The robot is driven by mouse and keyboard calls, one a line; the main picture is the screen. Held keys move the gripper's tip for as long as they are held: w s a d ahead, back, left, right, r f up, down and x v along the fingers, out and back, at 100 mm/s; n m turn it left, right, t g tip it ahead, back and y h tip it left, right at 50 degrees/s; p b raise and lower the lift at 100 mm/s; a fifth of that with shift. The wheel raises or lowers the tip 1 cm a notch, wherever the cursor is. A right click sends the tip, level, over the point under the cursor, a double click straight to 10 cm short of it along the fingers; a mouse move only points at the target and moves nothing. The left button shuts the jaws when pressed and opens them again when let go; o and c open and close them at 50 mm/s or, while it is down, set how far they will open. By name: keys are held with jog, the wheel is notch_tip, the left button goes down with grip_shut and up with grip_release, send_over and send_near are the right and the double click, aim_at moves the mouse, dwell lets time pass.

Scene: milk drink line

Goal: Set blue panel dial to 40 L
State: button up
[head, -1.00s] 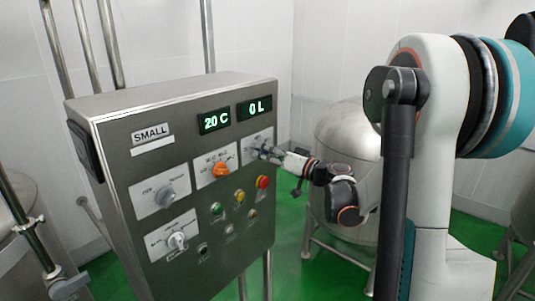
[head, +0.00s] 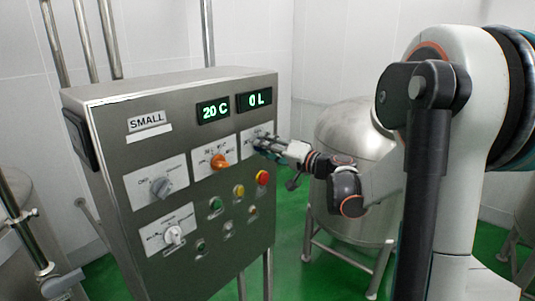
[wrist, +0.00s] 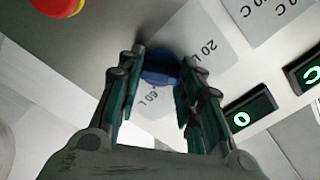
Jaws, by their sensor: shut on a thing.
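The blue dial (wrist: 160,68) sits on a white label plate (wrist: 203,45) marked 20 L and 60 L in the wrist view; the 40 L mark is not visible. My gripper (wrist: 157,80) has its fingers on both sides of the dial and is shut on it. In the head view my gripper (head: 262,144) reaches the panel's upper right plate and hides most of the dial. The litre display (head: 254,100) above reads 0 L. The dial's pointer direction cannot be made out.
The steel panel (head: 120,105) labelled SMALL also bears a 20 C display (head: 213,111), an orange dial (head: 219,161), a grey dial (head: 161,188), a white dial (head: 173,235) and several buttons, including a red one (head: 262,178). A steel tank (head: 345,140) stands behind my arm.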

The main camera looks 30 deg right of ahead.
jog(key=m+b, duration=0.3)
jog(key=m, duration=0.3)
jog(key=shift+f, duration=0.1)
dwell(0.5)
jog(key=o, duration=1.1)
jog(key=shift+c, duration=0.2)
jog(key=shift+d, duration=0.1)
jog(key=v, duration=1.2)
